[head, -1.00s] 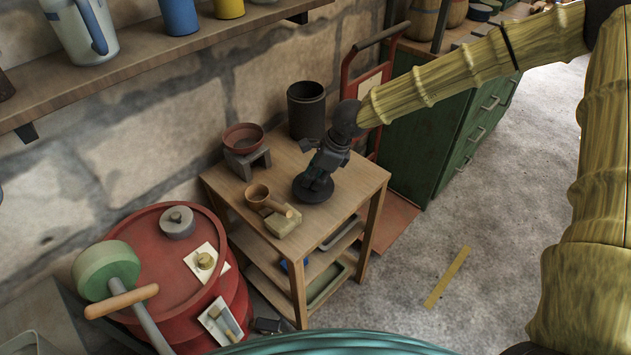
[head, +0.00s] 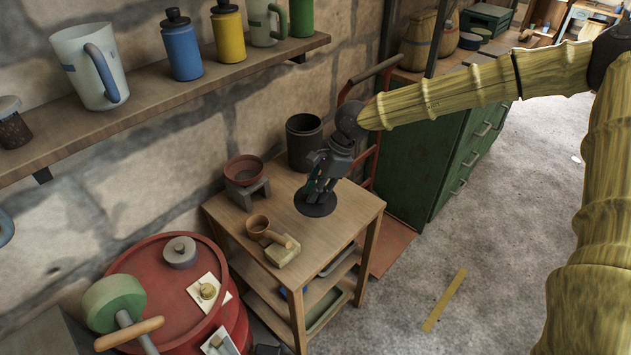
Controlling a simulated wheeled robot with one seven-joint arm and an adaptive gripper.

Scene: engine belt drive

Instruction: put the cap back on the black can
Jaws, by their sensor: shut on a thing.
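The black can (head: 304,148) stands upright and open-topped at the back of the small wooden table, near the wall. The cap (head: 316,206) is a dark round disc in front of the can. My gripper (head: 317,192) points down and is shut on the cap from above. The cap is apart from the can, nearer the camera. It appears a little above the tabletop, but the exact gap is hard to tell. The fingertips are small and dark, so their grip is not clear in detail.
On the table (head: 345,215), a reddish bowl (head: 243,170) sits on a grey stand to the left. A shelf (head: 190,95) with mugs and bottles overhangs the left.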

